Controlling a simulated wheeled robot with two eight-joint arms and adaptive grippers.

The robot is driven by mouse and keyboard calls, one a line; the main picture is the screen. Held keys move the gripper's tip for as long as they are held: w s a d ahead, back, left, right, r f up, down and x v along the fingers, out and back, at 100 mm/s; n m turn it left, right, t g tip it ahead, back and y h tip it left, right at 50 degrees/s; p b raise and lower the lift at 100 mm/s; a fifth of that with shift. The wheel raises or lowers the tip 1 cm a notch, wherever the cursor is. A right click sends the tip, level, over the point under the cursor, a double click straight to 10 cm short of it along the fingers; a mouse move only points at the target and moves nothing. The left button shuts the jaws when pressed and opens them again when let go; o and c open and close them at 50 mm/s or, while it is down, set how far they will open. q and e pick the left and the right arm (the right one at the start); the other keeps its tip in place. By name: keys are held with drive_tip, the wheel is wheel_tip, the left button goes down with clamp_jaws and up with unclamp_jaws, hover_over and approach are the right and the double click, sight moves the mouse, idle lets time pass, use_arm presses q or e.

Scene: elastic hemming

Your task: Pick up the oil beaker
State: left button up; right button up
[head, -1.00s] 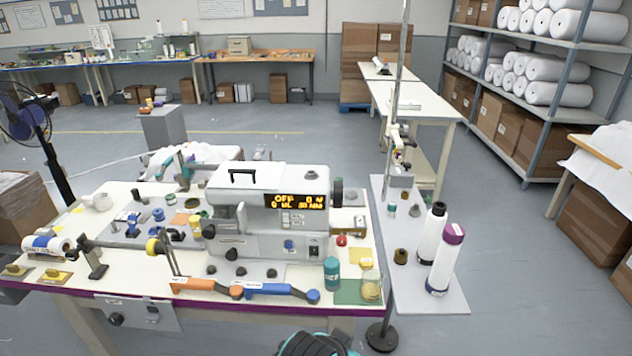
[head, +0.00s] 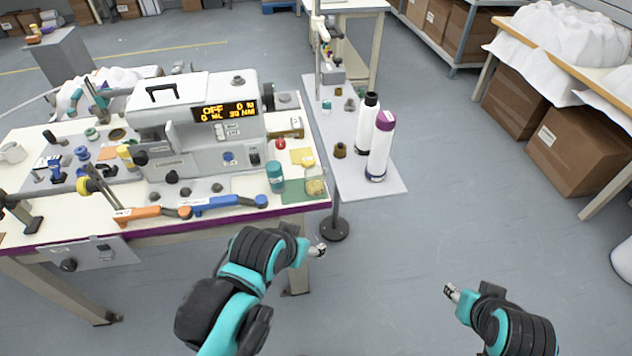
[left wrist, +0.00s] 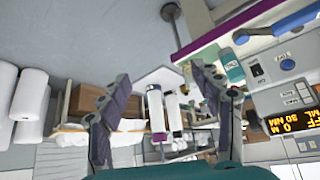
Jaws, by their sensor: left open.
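The oil beaker (head: 315,183), a small clear glass with yellowish liquid, stands upright on a green mat (head: 298,196) at the table's front right corner. A teal container (head: 275,178) stands just left of it and also shows in the left wrist view (left wrist: 232,66). My left gripper (head: 318,250) is in front of and below the table edge, apart from the beaker. In the left wrist view its two fingers (left wrist: 160,92) are spread with nothing held. I cannot make out the beaker there; the right-hand finger may cover it. My right gripper (head: 451,292) is over open floor, its jaws too small to read.
Orange (head: 150,214) and blue (head: 225,204) tools lie along the front edge. A thin pole rises by the table's right end.

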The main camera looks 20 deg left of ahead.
use_arm(q)
drive_tip(key=o, duration=0.4)
drive_tip(key=shift+o, duration=0.5)
drive_tip(key=shift+w, duration=0.25)
drive_tip(key=m+t+h, duration=0.4)
drive_tip(key=t+h, duration=0.1)
approach(307, 184)
drive_tip(key=w+d, duration=0.1)
drive_tip(key=w, duration=0.1)
drive_tip(key=shift+a+f, duration=0.15)
drive_tip(key=shift+f, duration=0.45)
drive_tip(key=shift+m, duration=0.3)
drive_tip(key=x, duration=0.5)
drive_tip(key=shift+w, duration=0.3)
drive_tip(key=shift+d+b+x, duration=0.15)
drive_tip(key=shift+b+x, duration=0.4)
drive_tip(key=shift+x, duration=1.1)
drive_tip(key=shift+d+b+x, duration=0.15)
drive_tip(key=shift+b+x, duration=0.35)
drive_tip(key=shift+x, duration=1.1)
drive_tip(key=shift+s, duration=0.2)
drive_tip(key=shift+c, duration=0.6)
drive_tip(key=c, duration=1.2)
